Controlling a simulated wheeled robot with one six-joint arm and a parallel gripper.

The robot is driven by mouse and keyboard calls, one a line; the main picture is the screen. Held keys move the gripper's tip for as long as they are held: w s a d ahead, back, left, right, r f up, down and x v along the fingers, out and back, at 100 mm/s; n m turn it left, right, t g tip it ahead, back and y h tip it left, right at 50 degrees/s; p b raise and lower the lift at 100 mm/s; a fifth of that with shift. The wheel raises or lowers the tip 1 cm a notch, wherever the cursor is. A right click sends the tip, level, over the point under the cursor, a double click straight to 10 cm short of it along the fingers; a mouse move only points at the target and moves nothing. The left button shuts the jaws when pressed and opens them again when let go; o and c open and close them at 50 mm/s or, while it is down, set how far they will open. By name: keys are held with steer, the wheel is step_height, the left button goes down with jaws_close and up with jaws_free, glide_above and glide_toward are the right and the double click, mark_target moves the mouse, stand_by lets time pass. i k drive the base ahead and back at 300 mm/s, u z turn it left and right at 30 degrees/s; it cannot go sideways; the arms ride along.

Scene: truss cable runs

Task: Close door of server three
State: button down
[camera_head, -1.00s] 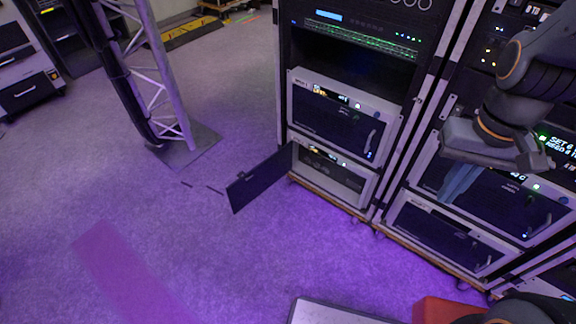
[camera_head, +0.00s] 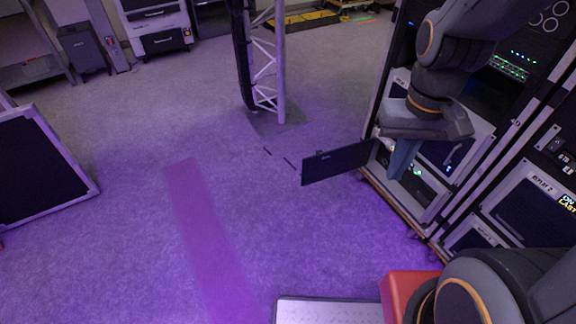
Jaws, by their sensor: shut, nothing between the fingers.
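The open door (camera_head: 338,162) is a dark flat panel that swings out to the left from the lowest server (camera_head: 425,190) of the near rack. It stands out over the purple-lit floor. The server's light frame shows partly behind my arm. My gripper (camera_head: 400,165) is shut and empty, pointing down in front of the rack, just right of the door's hinge side in the picture. I cannot tell whether it touches anything. My gripper hides part of the server opening. Which server is number three is not readable.
A truss post (camera_head: 268,60) with black cables stands on a base plate behind the door. A second rack (camera_head: 530,190) is at the right. A dark framed panel (camera_head: 40,165) stands at the left. The floor left of the door is clear.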

mark_target(343, 160)
steer(key=u, duration=1.3)
steer(key=i, duration=3.15)
steer(key=z, duration=2.25)
steer(key=k, duration=0.1)
steer(key=z, duration=0.05)
